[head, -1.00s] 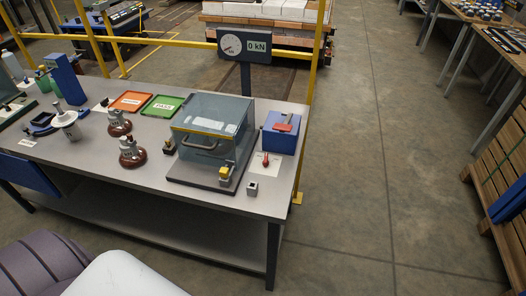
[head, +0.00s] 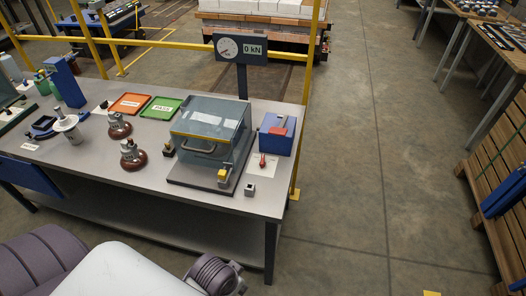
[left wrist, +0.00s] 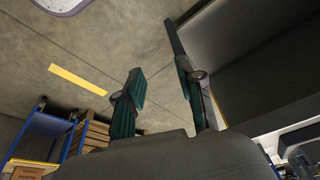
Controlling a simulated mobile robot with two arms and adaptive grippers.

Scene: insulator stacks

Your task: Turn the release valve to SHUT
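A small red valve handle (head: 262,162) stands on a white label plate at the right end of the bench, in front of a blue box (head: 277,135) with a red-topped lever. The plate's lettering is too small to read, so I cannot tell the valve's setting. In the left wrist view my left gripper (left wrist: 160,78) has its two dark green fingers apart, with nothing between them and bare floor beyond. It is not at the valve. My right gripper is in neither view.
A clear-sided guard box (head: 211,130) stands left of the valve on the grey bench (head: 150,185). A gauge display (head: 241,49) behind reads 0 kN. Brown insulators (head: 131,156) and orange and green trays (head: 162,107) lie further left. Open floor lies right of the bench.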

